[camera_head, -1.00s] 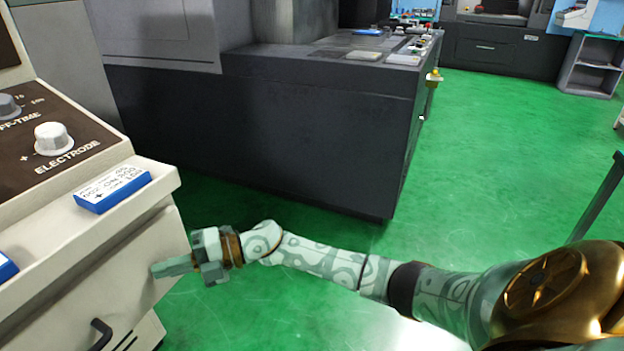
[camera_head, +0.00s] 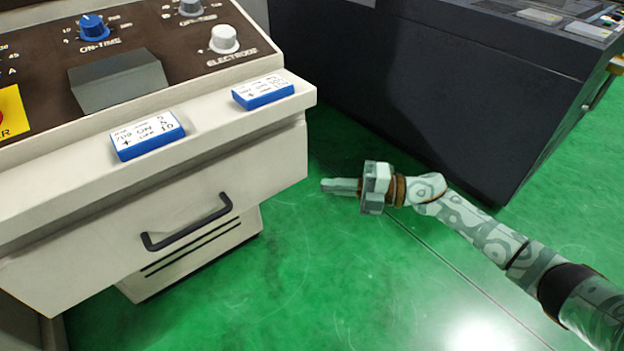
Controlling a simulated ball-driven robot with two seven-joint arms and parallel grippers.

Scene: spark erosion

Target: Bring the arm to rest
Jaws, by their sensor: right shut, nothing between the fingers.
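My right arm (camera_head: 489,235) reaches in from the lower right, patterned in pale green and grey. Its gripper (camera_head: 328,186) points left, with the fingers shut and nothing between them. In the picture the fingertips lie just right of the cream control console's (camera_head: 300,150) right side, over the green floor, with a small gap of floor between. My left gripper does not show.
The console carries a white knob (camera_head: 224,39), a blue knob (camera_head: 93,27) and two blue-edged label blocks (camera_head: 148,137) (camera_head: 263,92) on its ledge. A black handle (camera_head: 187,222) sticks out below. A dark machine cabinet (camera_head: 440,90) stands behind my arm. Green floor (camera_head: 330,290) is clear in front.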

